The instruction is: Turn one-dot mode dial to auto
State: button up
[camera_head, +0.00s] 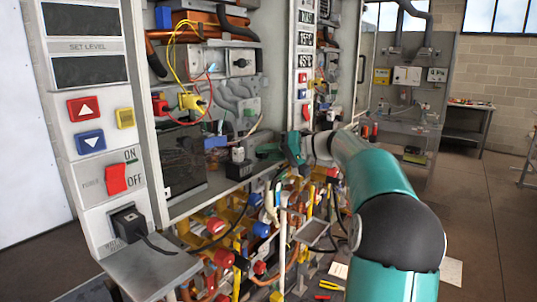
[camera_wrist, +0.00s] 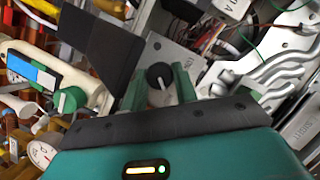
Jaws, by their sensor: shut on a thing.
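A round black dial (camera_wrist: 160,75) with a white mark sits on a grey panel (camera_wrist: 178,58) in the wrist view. My gripper (camera_wrist: 160,88) has one green finger on each side of the dial and is shut on it. The white mark points up and slightly left in that picture. No dots or auto label can be read around the dial. In the head view my gripper (camera_head: 272,152) reaches left into the open heater cabinet, and the dial it holds cannot be made out there.
A second black dial (camera_head: 241,62) is on a grey box higher in the cabinet. A black block (camera_wrist: 100,45) and a white device with a green knob (camera_wrist: 72,100) are close to my gripper. Pipes and cables crowd the space below. The floor (camera_head: 478,215) at right is mostly open.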

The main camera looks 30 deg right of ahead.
jog(key=n+h, duration=0.1)
jog(key=n, duration=0.2)
jog(key=shift+a+r+h, duration=0.1)
jog(key=shift+h, duration=0.3)
jog(key=shift+s+a+n+h, duration=0.1)
jog(key=shift+n+h, duration=0.9)
jog(key=shift+n, duration=0.3)
jog(key=o, duration=0.7)
jog(key=v, duration=1.4)
